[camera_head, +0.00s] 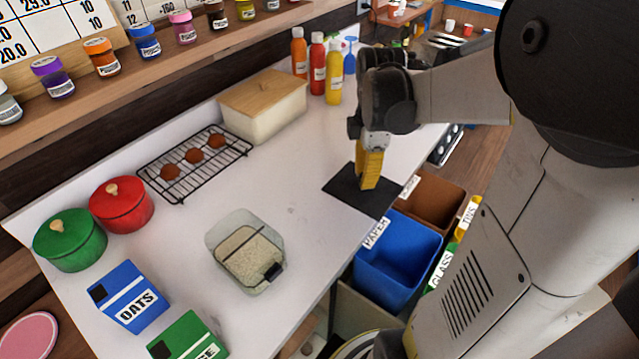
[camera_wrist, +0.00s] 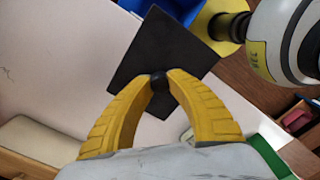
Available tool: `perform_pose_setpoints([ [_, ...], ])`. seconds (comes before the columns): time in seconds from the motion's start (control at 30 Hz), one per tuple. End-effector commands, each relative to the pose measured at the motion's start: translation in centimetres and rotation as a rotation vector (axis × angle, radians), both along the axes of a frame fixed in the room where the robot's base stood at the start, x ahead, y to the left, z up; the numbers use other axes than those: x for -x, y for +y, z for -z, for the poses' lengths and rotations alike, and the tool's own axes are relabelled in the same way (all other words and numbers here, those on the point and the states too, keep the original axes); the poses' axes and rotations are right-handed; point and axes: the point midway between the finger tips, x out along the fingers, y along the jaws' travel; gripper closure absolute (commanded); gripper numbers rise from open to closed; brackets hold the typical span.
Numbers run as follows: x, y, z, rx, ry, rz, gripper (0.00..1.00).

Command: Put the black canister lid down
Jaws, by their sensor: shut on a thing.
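The black canister lid (camera_head: 350,193) is a flat dark square at the right edge of the white counter. It also shows in the wrist view (camera_wrist: 165,50), with a small round black knob at its near side. My gripper (camera_head: 368,184) points down over the lid. Its yellow fingers (camera_wrist: 158,82) are closed on the knob. The lid looks level and low over the counter; I cannot tell whether it touches the surface. A clear open container (camera_head: 245,252) with pale grain inside and a black scoop or clip stands nearer on the counter.
A blue bin (camera_head: 398,262) and a brown bin (camera_head: 432,200) stand below the counter edge beside the lid. A cooling rack (camera_head: 195,163), a bread box (camera_head: 263,105) and sauce bottles (camera_head: 333,72) stand farther back. Bare counter lies left of the lid.

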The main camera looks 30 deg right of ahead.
Motion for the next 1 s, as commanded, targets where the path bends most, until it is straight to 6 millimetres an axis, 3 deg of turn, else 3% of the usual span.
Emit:
perform_pose_setpoints([
  [0.2,-4.5,3.5,3.7,0.000,0.000,-0.006,1.00],
  [0.4,-7.3,5.6,5.6,0.000,0.000,-0.002,1.00],
  [0.6,-7.9,6.2,6.5,0.000,0.000,0.001,1.00],
  [0.83,-7.9,6.1,10.0,0.000,0.000,0.001,1.00],
  [1.0,-7.9,6.1,9.9,0.000,0.000,0.001,1.00],
])
